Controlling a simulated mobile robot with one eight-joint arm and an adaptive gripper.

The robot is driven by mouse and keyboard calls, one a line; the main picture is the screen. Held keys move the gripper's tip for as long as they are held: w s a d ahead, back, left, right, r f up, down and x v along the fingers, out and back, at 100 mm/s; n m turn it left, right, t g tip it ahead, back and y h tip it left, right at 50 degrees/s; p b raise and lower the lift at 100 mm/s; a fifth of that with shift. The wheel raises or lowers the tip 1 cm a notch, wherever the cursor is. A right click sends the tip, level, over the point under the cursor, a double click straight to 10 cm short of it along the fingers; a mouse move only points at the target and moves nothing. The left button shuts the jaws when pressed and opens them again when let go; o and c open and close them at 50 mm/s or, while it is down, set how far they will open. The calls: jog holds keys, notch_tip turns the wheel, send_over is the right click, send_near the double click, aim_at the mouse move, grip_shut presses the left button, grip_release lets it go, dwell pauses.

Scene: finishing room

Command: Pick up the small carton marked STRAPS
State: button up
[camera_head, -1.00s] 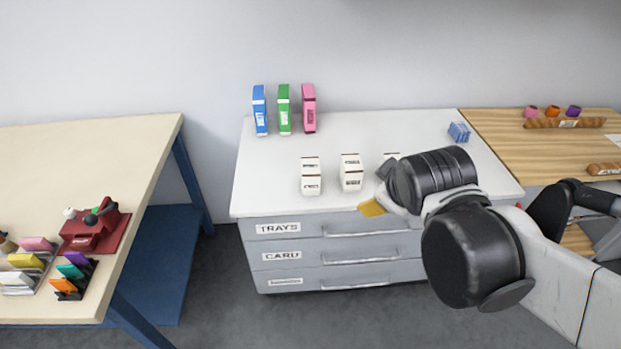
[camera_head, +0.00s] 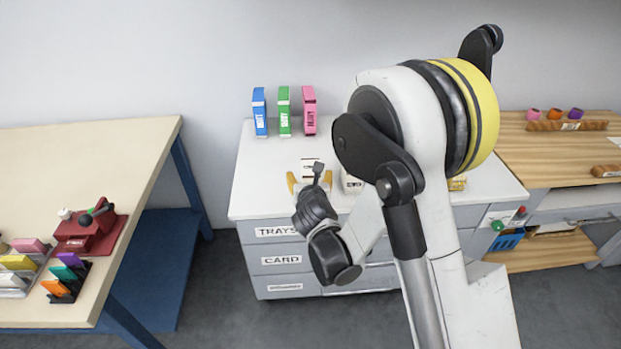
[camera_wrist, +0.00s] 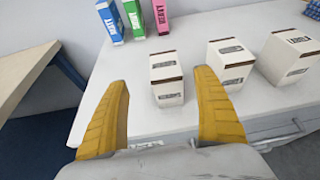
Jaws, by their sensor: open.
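Small white cartons with brown edging stand on the white cabinet top. In the wrist view, the left carton (camera_wrist: 168,78) stands between the lines of my two yellow fingers, beyond their tips. A middle carton (camera_wrist: 230,65) and a right carton (camera_wrist: 288,58) stand to its right. Their printed labels are too small to read surely, so I cannot tell which says STRAPS. My gripper (camera_wrist: 161,80) is open and empty. In the head view, my gripper (camera_head: 309,182) is at the left carton (camera_head: 311,164), partly covering it; my arm hides the right carton.
Blue (camera_head: 260,112), green (camera_head: 284,111) and pink (camera_head: 309,110) upright boxes stand at the back of the cabinet top (camera_head: 262,185). A cream table (camera_head: 110,150) with a red device (camera_head: 90,232) is at left. A wooden bench (camera_head: 530,155) is at right.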

aim_at(311, 167)
jog(key=b+x, duration=0.1)
jog(key=x, duration=0.2)
jog(key=b+x, duration=0.1)
jog(key=x, duration=0.2)
jog(key=d+b+x, duration=0.1)
jog(key=x, duration=0.2)
jog(key=shift+s+f, duration=0.1)
jog(key=shift+f, duration=0.1)
jog(key=shift+w+f, duration=0.1)
jog(key=shift+w, duration=0.4)
jog(key=c, duration=1.4)
